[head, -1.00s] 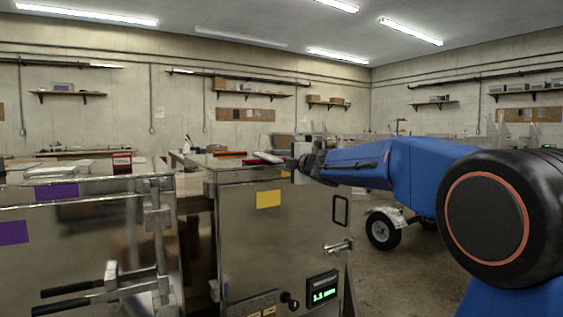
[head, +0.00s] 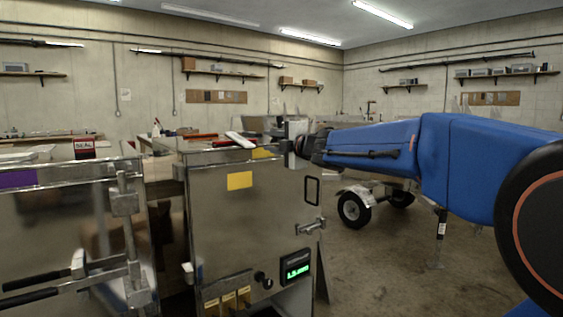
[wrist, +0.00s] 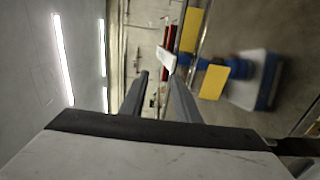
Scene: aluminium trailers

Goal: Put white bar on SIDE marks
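The white bar (head: 240,139) lies tilted on top of the metal cabinet (head: 212,230) in the head view, beside a red strip. It also shows in the wrist view (wrist: 166,58), beyond my fingertips. My gripper (head: 288,145) is at the cabinet's right end, just right of the bar and apart from it. In the wrist view my gripper (wrist: 158,76) has its two fingers spread with nothing between them. Yellow patches are on the cabinet's top (head: 262,153) and front (head: 239,181). I cannot make out any SIDE lettering.
A wheeled trailer (head: 355,208) stands behind my arm. The floor at the right is mostly clear.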

